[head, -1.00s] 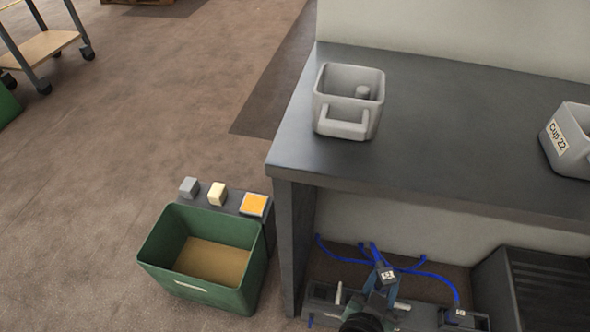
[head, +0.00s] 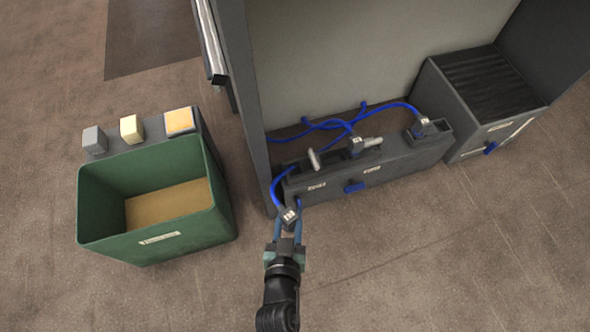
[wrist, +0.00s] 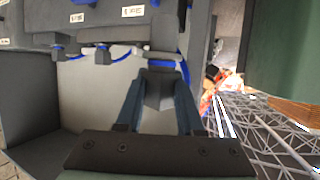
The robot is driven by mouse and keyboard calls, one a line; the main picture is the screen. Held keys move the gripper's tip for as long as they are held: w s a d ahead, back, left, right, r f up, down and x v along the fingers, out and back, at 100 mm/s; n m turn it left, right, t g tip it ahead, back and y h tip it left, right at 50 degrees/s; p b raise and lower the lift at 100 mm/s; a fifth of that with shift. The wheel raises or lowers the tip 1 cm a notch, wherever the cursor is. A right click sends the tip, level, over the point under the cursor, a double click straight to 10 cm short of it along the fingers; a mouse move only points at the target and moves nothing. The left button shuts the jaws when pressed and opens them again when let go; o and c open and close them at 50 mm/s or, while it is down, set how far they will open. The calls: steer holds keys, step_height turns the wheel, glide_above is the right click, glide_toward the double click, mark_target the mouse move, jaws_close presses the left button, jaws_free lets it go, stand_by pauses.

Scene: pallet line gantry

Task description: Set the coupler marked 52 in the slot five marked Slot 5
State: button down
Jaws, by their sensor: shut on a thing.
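My gripper (head: 289,226) is shut on a small grey coupler (head: 289,215) with a white label and a blue cable; its number is too small to read surely. The held coupler also shows between the two fingers in the wrist view (wrist: 160,90). It is held in front of the left end of a long grey slotted housing (head: 400,164), apart from it. Two other couplers with blue cables sit at the housing, one near its middle (head: 356,146) and one near its right end (head: 424,122). The slot labels are not legible.
A green bin (head: 150,240) stands left, with small blocks on a ledge behind it. A grey post (head: 250,110) rises beside the housing's left end. A ribbed grey box (head: 478,105) stands right. Blue cables loop behind the housing. The floor in front is clear.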

steer(key=r+b+x, duration=0.1)
steer(key=b+x, duration=0.1)
steer(key=x, duration=0.3)
steer(key=b+x, duration=0.2)
steer(key=x, duration=0.4)
steer(key=w+r+b+x, duration=0.1)
steer(key=b+x, duration=0.1)
steer(key=x, duration=0.3)
steer(key=shift+w+r, duration=0.25)
steer(key=shift+r, duration=0.2)
steer(key=c, duration=0.8)
jaws_free()
